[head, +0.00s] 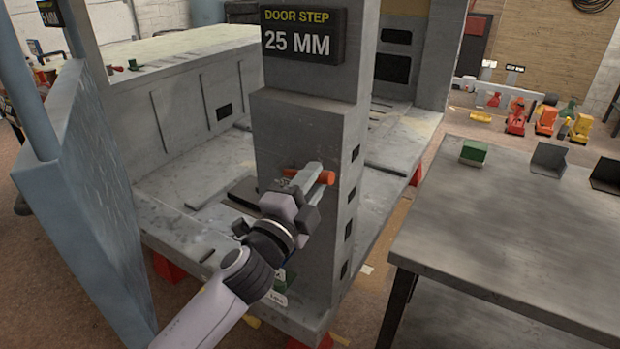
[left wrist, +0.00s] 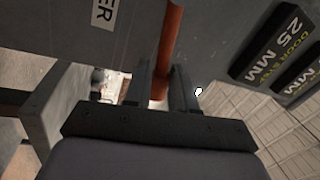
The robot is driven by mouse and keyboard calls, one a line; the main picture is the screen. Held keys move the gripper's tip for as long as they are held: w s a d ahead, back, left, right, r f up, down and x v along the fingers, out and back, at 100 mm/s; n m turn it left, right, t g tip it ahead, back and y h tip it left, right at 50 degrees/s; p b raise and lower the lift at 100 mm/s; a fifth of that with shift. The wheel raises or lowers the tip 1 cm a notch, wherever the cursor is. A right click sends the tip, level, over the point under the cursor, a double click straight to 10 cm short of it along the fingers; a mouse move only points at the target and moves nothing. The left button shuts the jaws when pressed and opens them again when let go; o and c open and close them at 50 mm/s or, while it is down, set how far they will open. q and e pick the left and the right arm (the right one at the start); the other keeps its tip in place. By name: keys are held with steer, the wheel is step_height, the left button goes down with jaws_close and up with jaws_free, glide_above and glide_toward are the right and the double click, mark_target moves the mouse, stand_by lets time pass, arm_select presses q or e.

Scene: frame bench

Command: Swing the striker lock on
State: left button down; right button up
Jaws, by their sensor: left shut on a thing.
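The striker lock's orange-red handle (head: 326,177) sticks out at the face of the grey pillar (head: 300,130), below the "DOOR STEP 25 MM" sign. My left gripper (head: 308,178) reaches up to it from below and is shut on the handle. In the left wrist view the orange-red bar (left wrist: 171,40) runs down between the two fingers (left wrist: 160,88). The gripper hides most of the lock's body, so its exact angle cannot be told. My right gripper is in neither view.
A blue-grey door panel (head: 80,170) stands at the left. The "DOOR STEP 25 MM" sign (head: 300,36) sits high on the pillar. A grey table (head: 530,235) at the right carries a green block (head: 473,152) and dark bins (head: 548,158); its front is clear.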

arm_select(q)
steer(key=shift+f+m, duration=0.2)
steer(key=shift+m, duration=0.1)
steer(key=c, duration=0.9)
jaws_free()
steer(key=shift+s, duration=0.1)
steer(key=shift+v, duration=3.5)
steer(key=shift+a+f, duration=0.1)
steer(key=shift+f, duration=0.05)
